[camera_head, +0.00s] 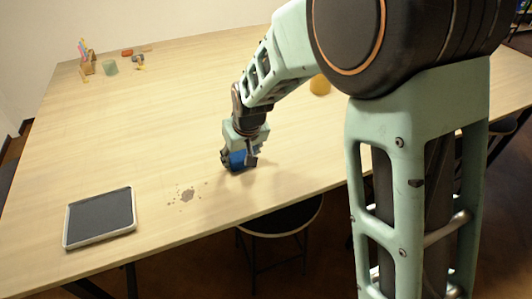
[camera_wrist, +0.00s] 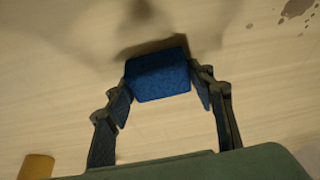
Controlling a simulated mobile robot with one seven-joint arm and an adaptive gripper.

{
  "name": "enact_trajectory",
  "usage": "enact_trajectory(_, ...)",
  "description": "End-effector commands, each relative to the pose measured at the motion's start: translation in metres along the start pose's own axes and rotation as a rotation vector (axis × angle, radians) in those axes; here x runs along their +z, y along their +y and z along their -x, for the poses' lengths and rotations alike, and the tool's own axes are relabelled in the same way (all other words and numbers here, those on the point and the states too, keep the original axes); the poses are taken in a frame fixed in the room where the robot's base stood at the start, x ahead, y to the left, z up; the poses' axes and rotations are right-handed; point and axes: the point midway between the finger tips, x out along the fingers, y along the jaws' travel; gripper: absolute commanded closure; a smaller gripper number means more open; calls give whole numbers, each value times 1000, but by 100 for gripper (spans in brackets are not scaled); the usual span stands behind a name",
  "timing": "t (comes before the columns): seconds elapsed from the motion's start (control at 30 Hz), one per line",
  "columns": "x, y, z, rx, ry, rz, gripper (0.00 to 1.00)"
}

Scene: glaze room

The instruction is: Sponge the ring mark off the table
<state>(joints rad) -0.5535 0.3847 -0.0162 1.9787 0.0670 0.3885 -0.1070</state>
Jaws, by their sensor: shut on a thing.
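A blue sponge (camera_wrist: 158,76) is held between the two fingers of my gripper (camera_wrist: 163,88) in the wrist view. In the head view my gripper (camera_head: 240,158) is low over the table near its front edge, with the blue sponge (camera_head: 238,160) partly hidden by the fingers. I cannot tell whether the sponge touches the table. A dark grey-brown mark (camera_head: 187,195) with small specks around it lies on the table, left of and nearer than my gripper. Part of the mark (camera_wrist: 296,8) also shows at the top right of the wrist view. It looks like a blotch with spots.
A dark tray with a pale rim (camera_head: 67,227) lies at the table's front left. A holder with pens (camera_head: 88,66), a green cup (camera_head: 110,67) and small items stand at the far left. A yellow object (camera_head: 320,85) is behind my arm. A stool (camera_head: 283,218) is below the front edge.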

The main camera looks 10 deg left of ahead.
Motion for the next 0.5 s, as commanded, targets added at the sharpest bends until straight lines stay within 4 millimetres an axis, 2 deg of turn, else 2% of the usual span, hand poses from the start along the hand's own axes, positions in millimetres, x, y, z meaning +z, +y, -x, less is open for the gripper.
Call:
enact_trajectory(0.1,-11,2,23,1,4,-1,77)
enact_trajectory(0.5,-28,7,54,2,2,-4,77)
